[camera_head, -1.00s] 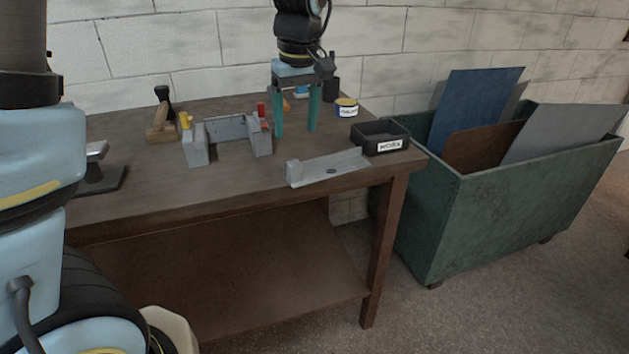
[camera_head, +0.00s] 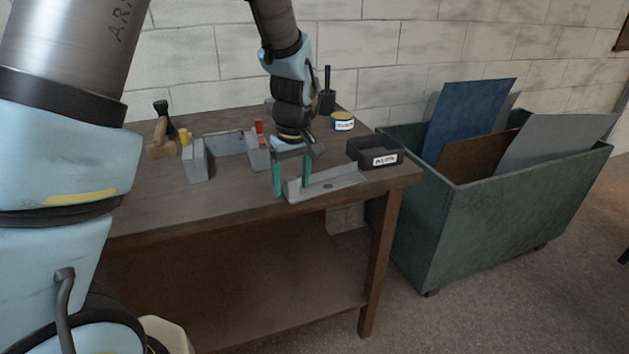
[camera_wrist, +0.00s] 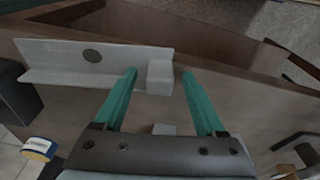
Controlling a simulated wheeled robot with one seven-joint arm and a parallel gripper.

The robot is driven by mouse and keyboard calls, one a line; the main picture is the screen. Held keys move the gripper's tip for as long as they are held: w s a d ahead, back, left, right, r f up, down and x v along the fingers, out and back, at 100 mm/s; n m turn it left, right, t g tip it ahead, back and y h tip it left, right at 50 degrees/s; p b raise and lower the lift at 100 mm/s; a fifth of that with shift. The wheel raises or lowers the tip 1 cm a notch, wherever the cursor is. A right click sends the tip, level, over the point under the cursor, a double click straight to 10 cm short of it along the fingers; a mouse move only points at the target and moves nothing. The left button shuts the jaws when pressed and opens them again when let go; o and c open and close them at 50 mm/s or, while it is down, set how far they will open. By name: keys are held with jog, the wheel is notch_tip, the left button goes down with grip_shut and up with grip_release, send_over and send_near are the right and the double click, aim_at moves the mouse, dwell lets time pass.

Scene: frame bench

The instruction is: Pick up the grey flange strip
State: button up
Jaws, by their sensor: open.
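The grey flange strip (camera_head: 335,184) lies on the bench near its front right edge. It is a thin angled strip with a hole and a raised block at its left end. My gripper (camera_head: 291,187) is open, with its teal fingers pointing down at that block end. In the wrist view the strip (camera_wrist: 120,56) runs left from the block, and the block sits between the open fingertips (camera_wrist: 160,73). I cannot tell whether the fingers touch it.
A grey U-shaped frame (camera_head: 197,164) with yellow and red pieces stands left of my gripper. A black labelled bin (camera_head: 365,155) and a tin (camera_head: 342,122) are behind the strip. A green crate (camera_head: 480,210) of sheets stands right of the bench (camera_head: 180,208).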

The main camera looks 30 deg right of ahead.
grip_shut()
dwell(0.6)
dwell(0.3)
